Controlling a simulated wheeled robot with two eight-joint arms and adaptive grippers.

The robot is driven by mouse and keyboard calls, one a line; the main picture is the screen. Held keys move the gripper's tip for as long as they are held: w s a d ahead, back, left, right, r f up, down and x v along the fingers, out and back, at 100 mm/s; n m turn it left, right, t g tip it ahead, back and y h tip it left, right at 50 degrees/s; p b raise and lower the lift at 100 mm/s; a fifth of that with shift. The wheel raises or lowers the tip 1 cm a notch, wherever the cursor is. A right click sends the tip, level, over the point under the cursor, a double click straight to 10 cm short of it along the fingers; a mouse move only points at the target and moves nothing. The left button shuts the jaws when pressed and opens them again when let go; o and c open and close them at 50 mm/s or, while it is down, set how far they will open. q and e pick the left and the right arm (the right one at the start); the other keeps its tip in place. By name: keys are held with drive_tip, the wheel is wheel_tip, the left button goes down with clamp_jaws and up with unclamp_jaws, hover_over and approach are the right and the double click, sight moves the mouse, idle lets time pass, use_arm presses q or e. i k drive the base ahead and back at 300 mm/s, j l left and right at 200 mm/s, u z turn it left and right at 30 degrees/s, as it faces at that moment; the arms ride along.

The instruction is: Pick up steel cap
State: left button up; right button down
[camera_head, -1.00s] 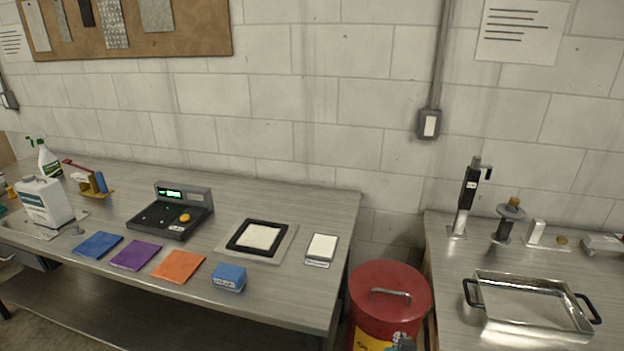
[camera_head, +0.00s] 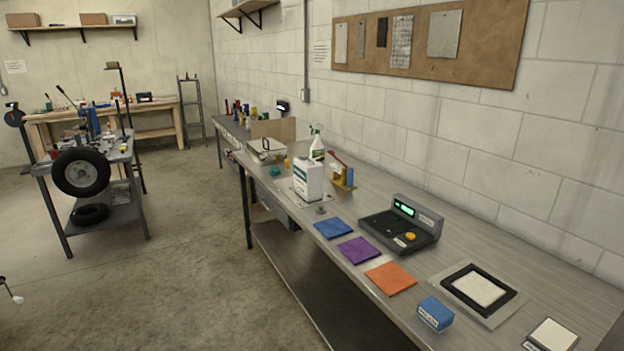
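No part that I can surely name as the steel cap shows. A small grey cap-like piece (camera_head: 321,209) lies on the steel bench (camera_head: 290,240), just in front of the white jug (camera_head: 308,180). It is too small to tell its material. A yellow round piece (camera_head: 410,236) sits on the dark device with a green display (camera_head: 402,225). Neither of my grippers is in view.
A stand with tires (camera_head: 80,172) is at left. The floor (camera_head: 180,270) between is clear.

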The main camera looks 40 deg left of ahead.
sight(321, 211)
drive_tip(key=u, duration=1.45)
